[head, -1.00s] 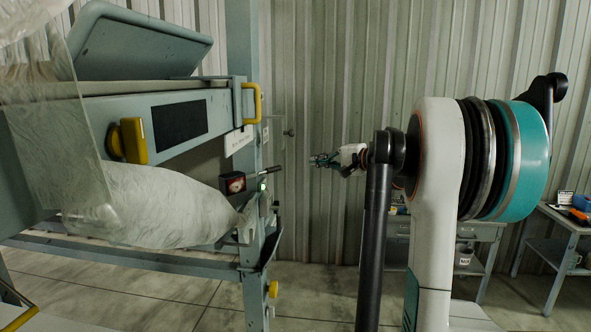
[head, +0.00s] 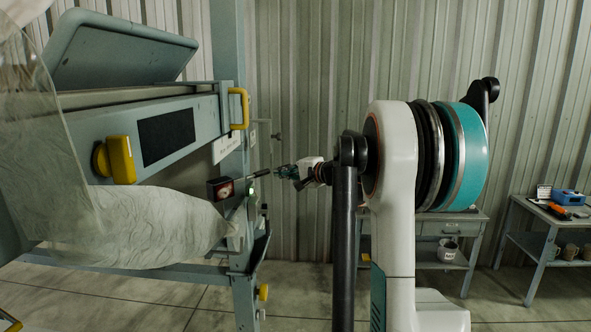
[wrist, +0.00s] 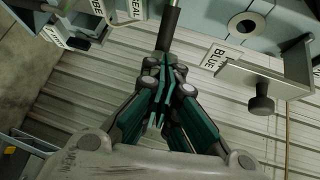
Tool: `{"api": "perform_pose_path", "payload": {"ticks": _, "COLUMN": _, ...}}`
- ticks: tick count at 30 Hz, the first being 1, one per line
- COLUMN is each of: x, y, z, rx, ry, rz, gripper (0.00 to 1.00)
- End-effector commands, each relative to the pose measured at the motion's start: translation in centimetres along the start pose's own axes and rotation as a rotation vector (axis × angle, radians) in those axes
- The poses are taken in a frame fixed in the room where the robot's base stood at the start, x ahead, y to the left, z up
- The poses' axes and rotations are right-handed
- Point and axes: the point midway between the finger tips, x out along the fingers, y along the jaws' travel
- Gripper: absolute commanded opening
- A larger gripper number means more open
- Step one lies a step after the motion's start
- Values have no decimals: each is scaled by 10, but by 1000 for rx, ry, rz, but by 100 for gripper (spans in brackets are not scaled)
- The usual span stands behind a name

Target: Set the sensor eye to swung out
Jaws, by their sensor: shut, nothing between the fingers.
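The sensor eye appears to be the small dark box with a red and white face (head: 221,189) on the frame in the head view. A dark rod (head: 257,174) sticks out from it to the right. My gripper (head: 277,172) is at the free end of this rod, pointing left. In the wrist view a dark rod (wrist: 168,28) runs down from the top edge to the closed fingers (wrist: 163,85). The fingers are together with nothing held between them. Whether the tips touch the rod is unclear. The box itself is not clearly seen in the wrist view.
A grey frame post (head: 246,300) stands behind the box. A pale bulk bag (head: 150,225) hangs to its left. A yellow knob (head: 121,160) and yellow handle (head: 239,108) are above. The wrist view shows a bracket (wrist: 265,80) with a knob beside the fingers.

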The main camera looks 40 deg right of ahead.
Motion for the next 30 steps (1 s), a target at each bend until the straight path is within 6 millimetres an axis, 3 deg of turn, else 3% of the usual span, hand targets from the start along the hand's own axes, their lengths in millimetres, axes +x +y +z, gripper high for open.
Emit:
{"api": "perform_pose_path", "payload": {"ticks": 3, "x": 16, "y": -2, "z": 0, "rx": 0, "ry": -2, "rz": 0, "gripper": 0}}
{"api": "perform_pose_path", "payload": {"ticks": 9, "x": 29, "y": -1, "z": 0, "rx": 0, "ry": 0, "rz": -1, "gripper": 0}}
{"api": "perform_pose_path", "payload": {"ticks": 30, "x": 36, "y": -1, "z": -2, "rx": -11, "ry": -54, "rz": -1, "gripper": 0}}
